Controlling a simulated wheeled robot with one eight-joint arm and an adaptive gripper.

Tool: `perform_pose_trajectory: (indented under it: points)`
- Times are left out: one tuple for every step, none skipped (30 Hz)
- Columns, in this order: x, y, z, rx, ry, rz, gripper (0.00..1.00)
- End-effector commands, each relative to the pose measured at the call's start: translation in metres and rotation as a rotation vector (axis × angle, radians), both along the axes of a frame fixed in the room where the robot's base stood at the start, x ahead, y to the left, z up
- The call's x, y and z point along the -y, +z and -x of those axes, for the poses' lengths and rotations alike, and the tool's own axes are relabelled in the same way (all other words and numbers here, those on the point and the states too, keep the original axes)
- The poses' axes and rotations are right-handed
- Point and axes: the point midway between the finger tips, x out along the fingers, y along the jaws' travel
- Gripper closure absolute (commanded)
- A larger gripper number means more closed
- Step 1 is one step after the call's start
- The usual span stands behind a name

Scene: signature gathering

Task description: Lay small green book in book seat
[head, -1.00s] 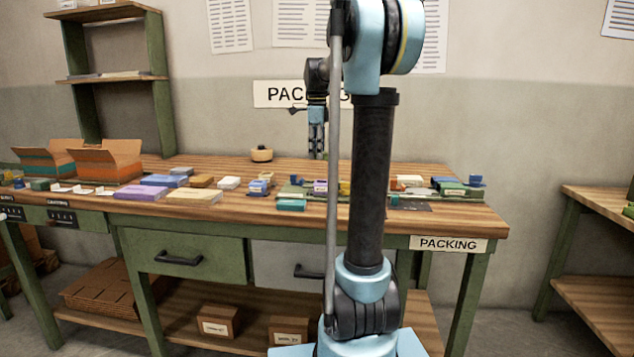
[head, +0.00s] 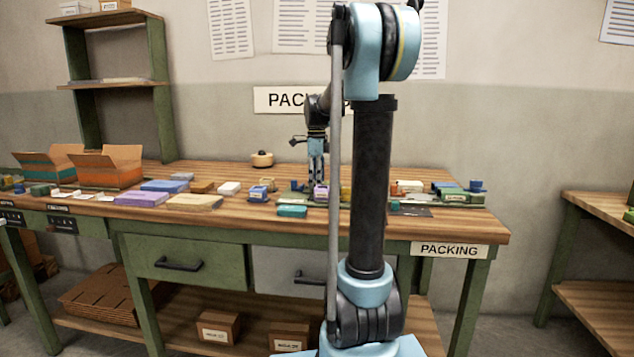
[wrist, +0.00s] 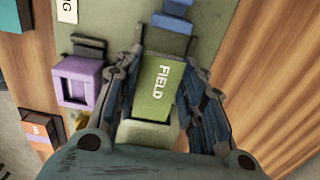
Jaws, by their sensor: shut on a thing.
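The small green book (wrist: 163,88), marked FIELD, lies between the two fingers of my gripper (wrist: 163,66) in the wrist view. The fingers press on its left and right sides. A paler green piece (wrist: 145,134) shows just below it; I cannot tell whether it is part of the book. Below is a green board (wrist: 108,22). I cannot tell which part is the book seat; the book and fingers cover part of the board. In the head view my gripper (head: 317,182) is low over the packing table, and the book cannot be made out there.
A purple holder (wrist: 78,80) stands left of the fingers and a blue block (wrist: 168,38) sits just beyond the book. A teal block (wrist: 14,14) and an orange-and-dark box (wrist: 40,130) are farther left. Bare wooden tabletop (wrist: 262,60) lies to the right.

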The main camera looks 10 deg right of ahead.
Motion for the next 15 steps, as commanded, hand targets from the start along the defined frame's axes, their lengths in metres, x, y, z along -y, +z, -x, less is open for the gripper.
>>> perform_pose_trajectory:
  points:
    - [0.0, 0.0, 0.0, 0.0, 0.0, 0.0, 0.87]
    - [0.0, -0.001, 0.0, 0.0, 0.0, 0.0, 0.87]
    - [0.0, -0.002, 0.0, 0.0, 0.0, 0.0, 0.87]
    - [0.0, -0.003, 0.0, 0.0, 0.0, 0.0, 0.87]
    - [0.0, -0.004, 0.0, 0.0, 0.0, 0.0, 0.87]
    - [0.0, -0.005, 0.0, 0.0, 0.0, 0.0, 0.87]
    - [0.0, -0.005, 0.0, 0.0, 0.0, 0.0, 0.87]
    - [0.0, -0.006, 0.0, 0.0, 0.0, 0.0, 0.87]
    - [0.0, -0.007, 0.0, 0.0, 0.0, 0.0, 0.87]
    - [0.0, -0.008, 0.0, 0.0, 0.0, 0.0, 0.87]
    - [0.0, -0.009, 0.0, 0.0, 0.0, 0.0, 0.87]
    - [0.0, -0.009, 0.0, 0.0, -0.001, 0.0, 0.87]
    - [0.0, -0.01, 0.0, 0.0, -0.001, 0.0, 0.87]
    - [0.001, -0.011, 0.0, 0.0, -0.001, 0.0, 0.87]
    - [0.001, -0.012, 0.0, 0.0, -0.001, 0.0, 0.87]
